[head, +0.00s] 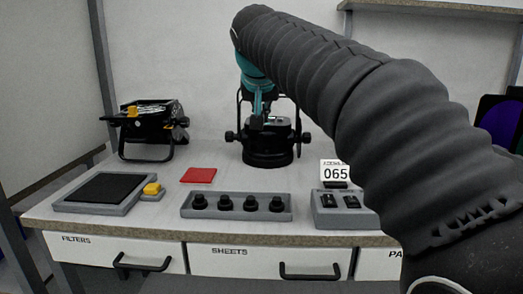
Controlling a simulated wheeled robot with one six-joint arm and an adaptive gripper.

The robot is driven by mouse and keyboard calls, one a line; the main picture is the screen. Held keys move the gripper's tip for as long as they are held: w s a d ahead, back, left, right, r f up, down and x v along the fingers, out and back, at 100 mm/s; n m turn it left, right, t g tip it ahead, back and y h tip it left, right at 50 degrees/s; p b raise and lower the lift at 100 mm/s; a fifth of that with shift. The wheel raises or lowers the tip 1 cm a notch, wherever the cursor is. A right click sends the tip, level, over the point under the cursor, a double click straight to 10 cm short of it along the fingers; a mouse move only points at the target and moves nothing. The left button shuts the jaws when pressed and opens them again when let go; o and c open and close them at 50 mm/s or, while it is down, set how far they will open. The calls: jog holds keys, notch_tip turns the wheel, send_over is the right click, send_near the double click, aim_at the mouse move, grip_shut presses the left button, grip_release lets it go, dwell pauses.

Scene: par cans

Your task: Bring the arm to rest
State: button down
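My arm, in a dark ribbed sleeve, reaches from the lower right to the upper middle of the head view. My gripper (260,112) hangs below its teal wrist, pointing down at the middle black par can (268,155). That can stands on the bench with its yoke and side knobs showing. The fingertips are small and dark against the can, so I cannot tell whether they touch it or are open. A second par can (148,125) lies tilted in its yoke at the back left, with a yellow piece on it.
A shelf (440,8) hangs upper right.

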jog(key=s+d+f+g, duration=0.2)
jog(key=s+d+f, duration=0.9)
jog(key=s, duration=0.3)
jog(key=s+d+f, duration=0.2)
jog(key=s+f, duration=0.6)
jog(key=f, duration=0.1)
jog(key=s+d+f+g, duration=0.1)
jog(key=s+d+f, duration=0.1)
jog(key=s+f, duration=0.7)
jog(key=shift+d+f, duration=0.2)
jog(key=shift+d, duration=0.2)
